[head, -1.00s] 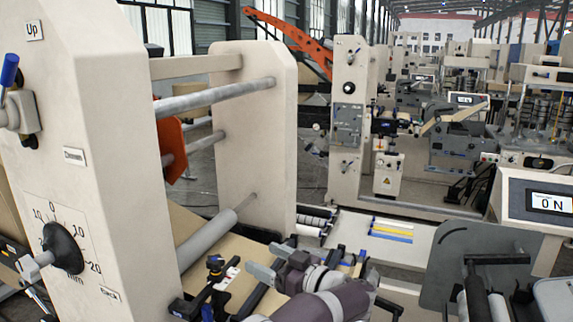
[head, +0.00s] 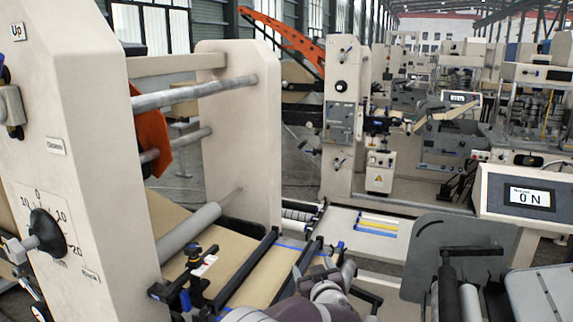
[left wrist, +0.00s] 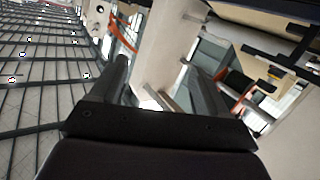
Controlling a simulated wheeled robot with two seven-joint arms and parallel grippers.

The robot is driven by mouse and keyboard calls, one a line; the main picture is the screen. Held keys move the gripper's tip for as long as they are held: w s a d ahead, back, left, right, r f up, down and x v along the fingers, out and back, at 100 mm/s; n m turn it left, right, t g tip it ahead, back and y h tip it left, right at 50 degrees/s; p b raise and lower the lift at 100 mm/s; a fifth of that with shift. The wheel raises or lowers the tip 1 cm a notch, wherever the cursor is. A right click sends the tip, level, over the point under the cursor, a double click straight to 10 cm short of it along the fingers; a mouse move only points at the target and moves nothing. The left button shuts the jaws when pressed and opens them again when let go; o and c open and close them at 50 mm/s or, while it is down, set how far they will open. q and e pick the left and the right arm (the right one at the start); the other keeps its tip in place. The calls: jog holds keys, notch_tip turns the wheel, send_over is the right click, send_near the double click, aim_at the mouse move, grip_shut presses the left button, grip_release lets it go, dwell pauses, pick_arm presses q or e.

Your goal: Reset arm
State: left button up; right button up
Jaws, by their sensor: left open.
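My left gripper (left wrist: 158,72) shows in the left wrist view with its two dark fingers spread apart. The gap between them is empty, with a pale machine column behind it. In the head view my grey and purple left arm (head: 318,296) is at the bottom centre, low in front of the brown kraft web (head: 240,258). The gripper's fingers are hard to make out there. It does not appear to hold anything. My right gripper is not in view.
The unwind stand's beige side plate (head: 95,130) with its black knob (head: 47,228) stands close at left. Rollers (head: 192,230) span to the far plate (head: 240,130).

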pick_arm(q)
jog(key=s+a+f+m+g+h+b, duration=0.25)
jog(key=s+a+f+g, duration=0.2)
jog(key=s+f, duration=0.35)
jog(key=s+a+f+m+g+h+b, duration=0.25)
jog(key=s+f+g, duration=0.25)
jog(key=s+f, duration=0.3)
jog(key=s+a+f+g+y+b, duration=0.1)
jog(key=s+a+g+b, duration=0.1)
jog(key=s+a, duration=0.6)
jog(key=s+a+f+n+g+y+b, duration=0.1)
jog(key=s+a+g+b, duration=0.1)
jog(key=s+a, duration=0.7)
jog(key=shift+s+a+f+g+y, duration=0.3)
jog(key=shift+s+f+g, duration=0.05)
jog(key=shift+s, duration=0.9)
